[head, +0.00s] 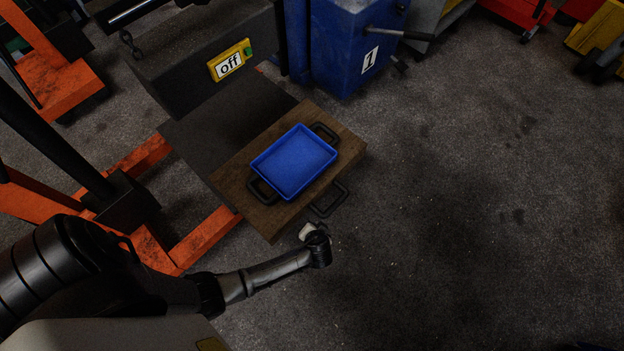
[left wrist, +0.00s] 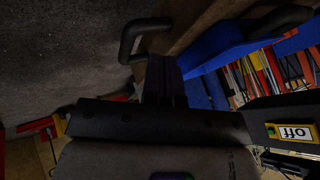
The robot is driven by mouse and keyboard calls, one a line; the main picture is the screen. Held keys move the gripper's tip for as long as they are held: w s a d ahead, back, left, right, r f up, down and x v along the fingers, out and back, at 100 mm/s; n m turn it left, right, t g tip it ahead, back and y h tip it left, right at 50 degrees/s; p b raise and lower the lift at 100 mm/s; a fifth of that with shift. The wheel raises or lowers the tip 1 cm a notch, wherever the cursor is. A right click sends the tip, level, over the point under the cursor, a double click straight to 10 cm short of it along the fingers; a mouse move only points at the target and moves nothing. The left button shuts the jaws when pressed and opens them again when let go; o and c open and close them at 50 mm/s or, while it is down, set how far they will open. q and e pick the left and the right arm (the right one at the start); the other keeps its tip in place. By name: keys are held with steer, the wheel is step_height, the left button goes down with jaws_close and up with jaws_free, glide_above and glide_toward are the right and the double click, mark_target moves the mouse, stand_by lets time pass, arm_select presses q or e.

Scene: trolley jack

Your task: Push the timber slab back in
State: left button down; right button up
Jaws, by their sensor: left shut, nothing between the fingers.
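The timber slab (head: 235,180) is a thick brown board that sticks out to the lower right from a dark platform (head: 205,135). A blue tray (head: 293,160) with black handles lies on it. A black handle (head: 331,200) stands out from the slab's outer side. My left gripper (head: 314,232) is shut and empty, just off that side near the slab's lower corner. In the left wrist view the closed fingers (left wrist: 165,78) are beside the handle (left wrist: 133,42) and the slab (left wrist: 192,25); I cannot tell whether they touch. My right gripper is not in view.
A dark box with an "off" sign (head: 230,62) overhangs the platform. A blue cabinet marked 1 (head: 345,50) stands behind. Orange metal legs (head: 205,235) run along the floor at the left. The concrete floor (head: 480,200) to the right is clear.

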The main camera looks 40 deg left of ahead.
mark_target(303, 210)
arm_select(q)
steer(key=w+a+f+b, duration=0.1)
steer(key=a+f, duration=0.1)
steer(key=a+f+b, duration=0.1)
steer(key=a+b, duration=0.1)
steer(key=a, duration=0.1)
steer(key=w+a+f+b, duration=0.1)
steer(key=a+f+b, duration=0.1)
steer(key=shift+w+a+f, duration=0.2)
steer(key=shift+w+f, duration=0.1)
